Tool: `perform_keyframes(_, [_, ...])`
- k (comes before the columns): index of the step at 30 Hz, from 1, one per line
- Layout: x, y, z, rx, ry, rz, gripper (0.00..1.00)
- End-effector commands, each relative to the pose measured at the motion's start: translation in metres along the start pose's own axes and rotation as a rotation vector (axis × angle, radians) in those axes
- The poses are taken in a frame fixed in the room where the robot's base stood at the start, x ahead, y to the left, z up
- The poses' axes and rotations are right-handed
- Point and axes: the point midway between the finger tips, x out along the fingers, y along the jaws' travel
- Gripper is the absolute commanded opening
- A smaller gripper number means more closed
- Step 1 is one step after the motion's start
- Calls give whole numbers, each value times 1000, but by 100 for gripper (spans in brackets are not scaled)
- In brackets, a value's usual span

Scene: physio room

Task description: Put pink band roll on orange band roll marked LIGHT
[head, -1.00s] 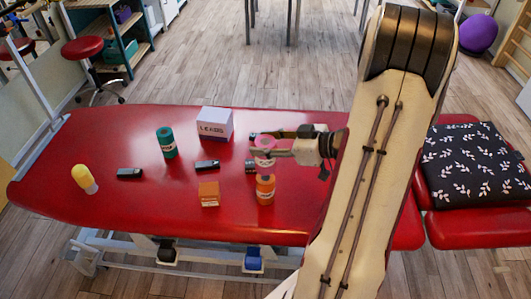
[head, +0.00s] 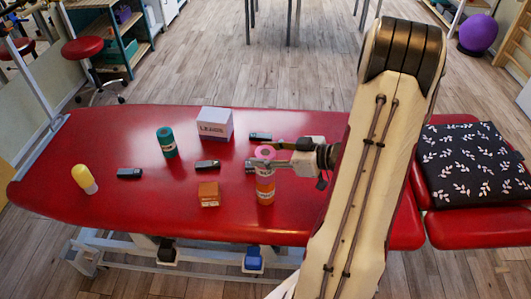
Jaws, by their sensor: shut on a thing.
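The pink band roll (head: 265,152) is upright, directly over the orange band roll (head: 265,188), which stands on the red treatment table (head: 110,215). The two line up as one column in the head view. I cannot tell for certain whether their faces touch. My gripper (head: 268,163) reaches in from the right and is shut on the pink roll. Its fingers hide part of the pink roll's side. The writing on the orange roll is too small to read.
A small orange-brown box (head: 208,195) stands just left of the rolls. A patterned cushion (head: 475,165) is at right.

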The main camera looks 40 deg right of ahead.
Motion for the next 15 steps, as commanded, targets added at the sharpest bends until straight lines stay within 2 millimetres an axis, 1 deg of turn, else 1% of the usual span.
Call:
perform_keyframes(2, [1, 0, 1, 0, 1, 0, 10])
perform_keyframes(3, [0, 0, 1, 0, 0, 0, 50])
perform_keyframes(4, [0, 0, 1, 0, 0, 0, 57])
perform_keyframes(15, [0, 0, 1, 0, 0, 0, 57])
